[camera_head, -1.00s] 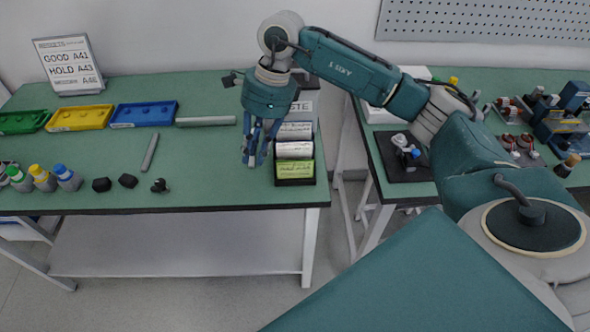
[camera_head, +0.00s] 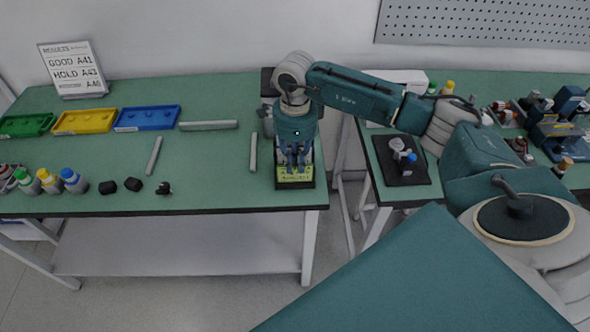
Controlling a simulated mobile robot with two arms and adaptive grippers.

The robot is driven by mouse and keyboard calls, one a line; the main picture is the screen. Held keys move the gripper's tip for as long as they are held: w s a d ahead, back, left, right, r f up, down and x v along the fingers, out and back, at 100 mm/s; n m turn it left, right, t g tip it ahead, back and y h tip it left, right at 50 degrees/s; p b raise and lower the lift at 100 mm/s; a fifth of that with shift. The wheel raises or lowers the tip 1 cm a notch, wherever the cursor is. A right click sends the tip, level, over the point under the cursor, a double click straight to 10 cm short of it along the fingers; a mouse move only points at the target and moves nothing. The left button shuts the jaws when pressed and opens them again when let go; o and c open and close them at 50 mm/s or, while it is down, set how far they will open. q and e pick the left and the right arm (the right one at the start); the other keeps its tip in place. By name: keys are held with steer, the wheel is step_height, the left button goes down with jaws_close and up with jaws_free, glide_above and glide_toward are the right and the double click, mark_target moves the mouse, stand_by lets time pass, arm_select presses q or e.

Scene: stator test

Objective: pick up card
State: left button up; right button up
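A card holder (camera_head: 296,186) with a black frame stands near the right front edge of the left table. A yellow-green card (camera_head: 296,172) shows at its front; the white cards behind are hidden by my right gripper. My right gripper (camera_head: 295,164) points down over the holder, its fingertips at the top of the green card. I cannot tell whether the fingers touch or hold the card. My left gripper is not in view.
Green, yellow (camera_head: 84,120) and blue (camera_head: 147,118) trays line the table's back left, before a results sign (camera_head: 74,68). Grey bars, including one (camera_head: 253,152) left of the holder, lie on the table. Several capped bottles stand at front left. The table middle is mostly clear.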

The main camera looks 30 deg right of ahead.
steer(key=shift+f, duration=0.6)
jaws_close()
steer(key=shift+r, duration=0.2)
